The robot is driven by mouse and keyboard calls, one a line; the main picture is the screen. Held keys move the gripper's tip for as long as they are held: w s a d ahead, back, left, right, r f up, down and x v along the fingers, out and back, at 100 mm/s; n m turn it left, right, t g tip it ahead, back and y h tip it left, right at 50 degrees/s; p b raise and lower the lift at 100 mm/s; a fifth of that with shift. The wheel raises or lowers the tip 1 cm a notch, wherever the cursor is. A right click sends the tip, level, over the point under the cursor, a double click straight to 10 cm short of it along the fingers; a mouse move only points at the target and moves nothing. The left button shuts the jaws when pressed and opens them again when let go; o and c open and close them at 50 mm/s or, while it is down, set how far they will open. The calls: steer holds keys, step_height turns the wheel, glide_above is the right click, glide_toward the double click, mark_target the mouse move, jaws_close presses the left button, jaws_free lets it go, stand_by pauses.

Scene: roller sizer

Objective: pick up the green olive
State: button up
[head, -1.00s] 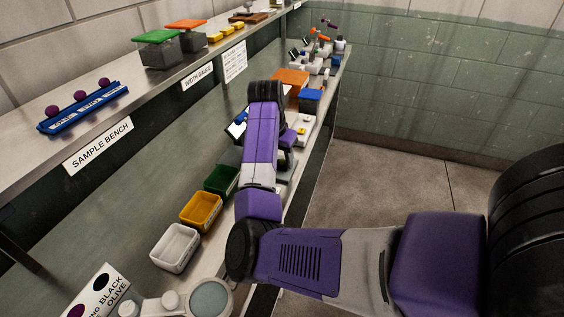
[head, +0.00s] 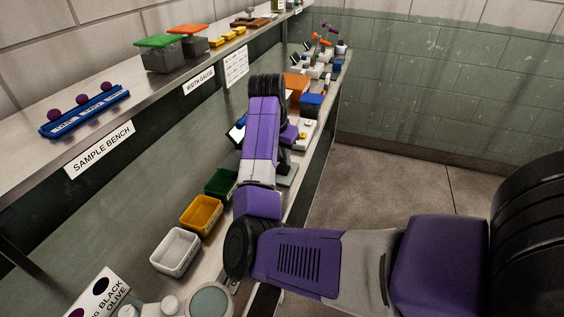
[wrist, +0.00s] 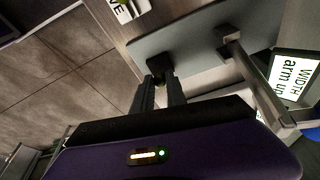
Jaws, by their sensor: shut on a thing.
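My gripper (wrist: 161,92) points at a grey plate in the wrist view. Its two dark fingers are closed on a small, dark, olive-green thing (wrist: 160,82), which I take to be the green olive. Little of it shows between the fingertips, beside a black block (wrist: 159,65) on the plate. I cannot tell whether it touches the plate or block. In the head view my own arm hides the gripper and the olive.
A grey plate (wrist: 192,42) carries a metal bar (wrist: 252,78) close by. A screen (wrist: 292,75) reads "WIDTH arm up". White (head: 175,252), yellow (head: 202,215) and green (head: 221,183) bins line the bench. A blue rack (head: 85,112) with dark olives stands on the shelf.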

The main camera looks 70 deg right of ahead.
step_height(320, 180, up, 18)
steer(key=shift+f+p, duration=0.2)
steer(key=shift+p, duration=0.1)
